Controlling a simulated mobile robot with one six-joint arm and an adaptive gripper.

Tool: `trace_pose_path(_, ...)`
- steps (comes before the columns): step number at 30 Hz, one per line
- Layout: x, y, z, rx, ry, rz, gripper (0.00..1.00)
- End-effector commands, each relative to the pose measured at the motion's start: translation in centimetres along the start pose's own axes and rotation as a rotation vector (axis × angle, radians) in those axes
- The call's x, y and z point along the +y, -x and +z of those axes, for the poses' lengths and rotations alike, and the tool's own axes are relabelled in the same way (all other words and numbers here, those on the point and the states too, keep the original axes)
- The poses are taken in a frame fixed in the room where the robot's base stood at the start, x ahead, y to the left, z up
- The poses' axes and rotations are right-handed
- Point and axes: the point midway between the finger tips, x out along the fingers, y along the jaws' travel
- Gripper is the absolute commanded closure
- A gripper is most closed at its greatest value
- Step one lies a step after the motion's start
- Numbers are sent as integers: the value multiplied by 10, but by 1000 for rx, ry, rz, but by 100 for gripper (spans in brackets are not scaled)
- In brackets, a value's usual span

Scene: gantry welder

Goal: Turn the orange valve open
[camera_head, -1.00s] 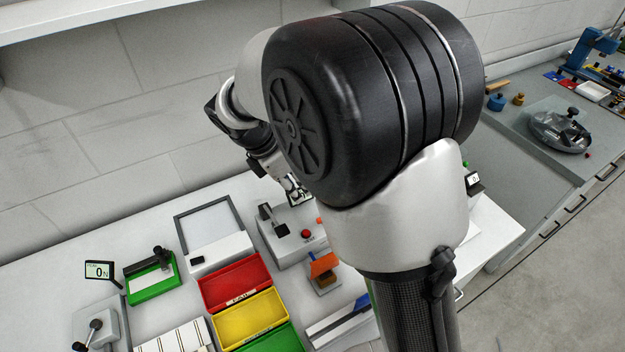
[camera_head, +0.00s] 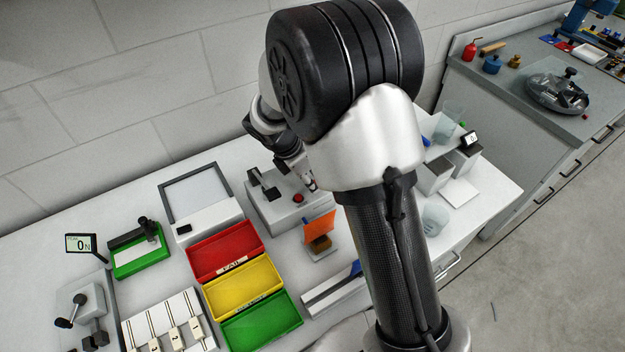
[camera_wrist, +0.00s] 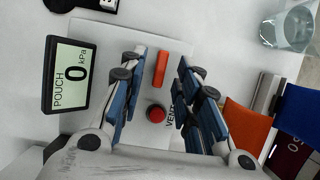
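The orange valve (camera_wrist: 161,68) is a short bar on a light panel in the wrist view, lying nearly lengthwise in that picture. A red button (camera_wrist: 156,113) and the lettering "VENT" are beside it. My gripper (camera_wrist: 158,66) is open, with one blue-padded finger on each side of the valve in the picture and a gap to both. Its height above the valve is hard to tell. In the head view the grey station (camera_head: 268,212) shows its red button (camera_head: 298,198); my arm hides the valve there.
A pouch display (camera_wrist: 69,75) reading 0 kPa stands left of the valve. An orange plate (camera_head: 319,228) stands in front of the station. Red, yellow and green bins (camera_head: 217,265) sit to the left. A glass beaker (camera_wrist: 287,27) is at the wrist view's upper right.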

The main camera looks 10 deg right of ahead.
Motion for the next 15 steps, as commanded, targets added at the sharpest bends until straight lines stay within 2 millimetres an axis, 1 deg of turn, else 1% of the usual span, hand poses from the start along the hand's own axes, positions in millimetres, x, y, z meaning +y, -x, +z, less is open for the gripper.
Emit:
trace_pose_path(3, 0, -4, 0, 0, -1, 0, 70)
trace_pose_path(10, 0, -4, 0, 0, -1, 0, 70)
trace_pose_path(15, 0, -4, 0, 0, -1, 0, 81)
